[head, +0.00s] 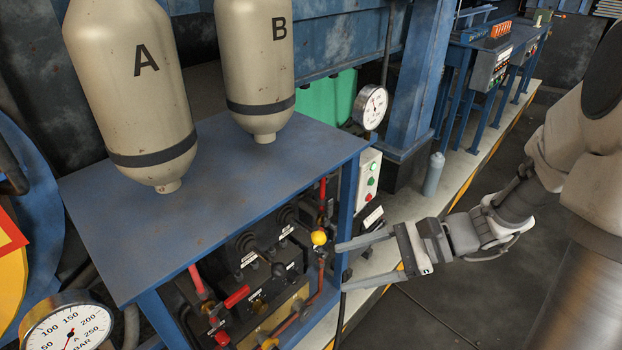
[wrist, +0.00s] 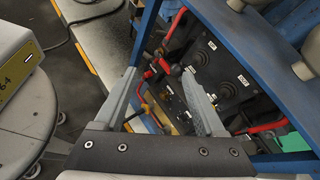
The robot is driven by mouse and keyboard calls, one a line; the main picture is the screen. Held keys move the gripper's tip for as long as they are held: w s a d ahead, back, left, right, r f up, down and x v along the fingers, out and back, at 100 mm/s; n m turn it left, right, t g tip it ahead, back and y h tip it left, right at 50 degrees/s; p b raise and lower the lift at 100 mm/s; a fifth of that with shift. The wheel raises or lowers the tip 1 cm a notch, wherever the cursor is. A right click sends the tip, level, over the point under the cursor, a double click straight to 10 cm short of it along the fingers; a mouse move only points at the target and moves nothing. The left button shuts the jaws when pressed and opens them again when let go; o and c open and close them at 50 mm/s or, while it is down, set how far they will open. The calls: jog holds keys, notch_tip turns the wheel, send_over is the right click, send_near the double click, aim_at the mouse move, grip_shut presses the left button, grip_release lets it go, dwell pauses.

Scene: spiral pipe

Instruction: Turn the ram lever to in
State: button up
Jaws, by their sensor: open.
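My gripper (head: 343,266) is open and empty, with its two fingers pointing left at the right front edge of the blue valve stand.
The blue stand top (head: 225,200) overhangs the panel, with tanks A (head: 130,80) and B (head: 257,60) above it. A red handle (head: 237,296) sits low on the panel. A button box (head: 369,180) and a gauge (head: 370,107) are at the right.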

jog(key=w+d+f+m+t+y+b, duration=0.35)
jog(key=w+d+f+m+t, duration=0.25)
jog(key=w+f+m+t, duration=0.4)
jog(key=m+g+b, duration=0.1)
jog(key=m+b, duration=0.1)
jog(key=b, duration=0.2)
send_near(308, 232)
jog(key=shift+h, duration=0.45)
jog(key=x, duration=1)
jog(key=shift+s+a+r, duration=0.1)
jog(key=shift+r, duration=0.2)
jog(key=shift+c, duration=0.2)
grip_shut()
